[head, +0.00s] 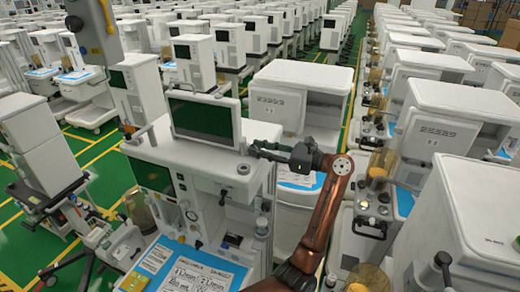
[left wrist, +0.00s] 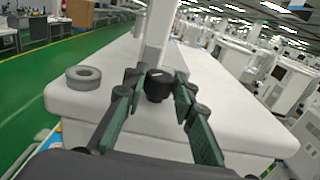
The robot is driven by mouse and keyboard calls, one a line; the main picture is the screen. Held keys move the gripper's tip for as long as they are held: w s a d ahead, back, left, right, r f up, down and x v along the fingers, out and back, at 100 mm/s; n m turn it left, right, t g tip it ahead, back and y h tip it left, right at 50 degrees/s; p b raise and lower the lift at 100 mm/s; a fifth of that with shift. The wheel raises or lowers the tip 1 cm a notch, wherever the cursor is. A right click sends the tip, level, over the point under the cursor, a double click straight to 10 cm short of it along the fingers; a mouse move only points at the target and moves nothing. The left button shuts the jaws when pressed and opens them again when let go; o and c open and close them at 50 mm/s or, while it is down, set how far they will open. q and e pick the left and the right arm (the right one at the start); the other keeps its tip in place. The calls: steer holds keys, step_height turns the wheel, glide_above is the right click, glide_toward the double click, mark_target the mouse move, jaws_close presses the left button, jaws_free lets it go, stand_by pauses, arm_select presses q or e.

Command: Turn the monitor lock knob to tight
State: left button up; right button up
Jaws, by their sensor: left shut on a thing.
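The monitor (head: 203,118) stands on top of the nearest white cart (head: 205,160), its dark screen tilted up. My left gripper (head: 257,149) is just right of the monitor, low over the cart top. In the left wrist view, the left gripper's green fingers (left wrist: 157,82) are on both sides of a small black lock knob (left wrist: 158,92) at the foot of a white post (left wrist: 158,38). The gripper is shut on this knob. In the head view the knob is too small and covered to make out. Its turn angle cannot be told. My right gripper is not in view.
A round grey ring-like piece (left wrist: 83,77) sits on the cart top, left of the fingers in the wrist view. Another white cart (head: 300,95) stands close behind, and more carts (head: 440,125) line the right. Green floor (left wrist: 35,65) is open at the left in the wrist view.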

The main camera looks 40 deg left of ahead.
arm_select(q)
steer(key=shift+f+m+t+b, duration=0.15)
steer(key=shift+m+t+b, duration=0.35)
steer(key=shift+t+b, duration=0.25)
steer(key=shift+c, duration=0.2)
steer(key=m+t, duration=0.1)
steer(key=t+b, duration=0.1)
steer(key=t, duration=0.1)
steer(key=shift+s+m+y, duration=0.25)
steer(key=shift+m+y, duration=0.15)
steer(key=shift+m+t+b, duration=0.3)
steer(key=shift+m+t, duration=0.4)
steer(key=shift+t, duration=0.35)
steer(key=shift+s+r+m+t, duration=0.1)
steer(key=shift+m+t, duration=0.3)
steer(key=shift+t, duration=0.2)
steer(key=shift+s+r+m+t, duration=0.1)
steer(key=shift+m+t, duration=0.3)
steer(key=shift+t, duration=0.2)
steer(key=o, duration=1.2)
steer(key=shift+w, duration=0.1)
steer(key=shift+c, duration=0.2)
